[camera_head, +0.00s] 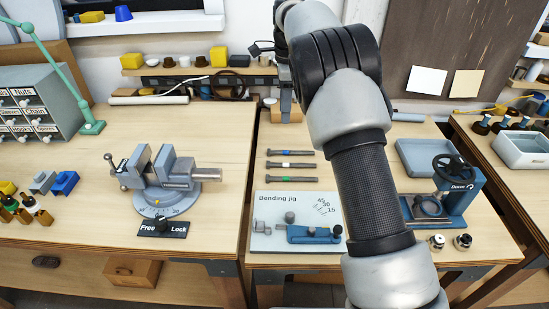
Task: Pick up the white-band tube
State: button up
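Three dark grey tubes lie side by side on the middle workbench, left of my arm. The white-band tube (292,165) is the middle one, with a pale band near its centre. The blue-band tube (290,152) lies behind it and the green-band tube (291,179) lies in front, both apart from it. All three lie roughly left to right and are uncovered. My arm rises across the picture right of the tubes and bends away at the top. I cannot make out my gripper or its fingers.
A bending jig (265,212) is in front of the tubes. A grey vise (165,172) stands on the left bench (85,180), beyond a gap. A blue tray (428,158) and a blue press (450,200) are right of my arm. A shelf (205,71) runs behind.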

notch_tip(320, 180, down, 4)
jog(key=a+f+m, duration=0.1)
jog(key=a, duration=0.1)
send_over(282, 163)
jog(key=a, duration=0.1)
notch_tip(282, 163, down, 9)
jog(key=shift+f, duration=0.15)
jog(key=shift+d+f, duration=0.2)
jog(key=shift+f, duration=1.4)
jog(key=shift+d+f, duration=0.2)
jog(key=shift+f, duration=1.4)
jog(key=shift+r, duration=0.1)
grip_shut()
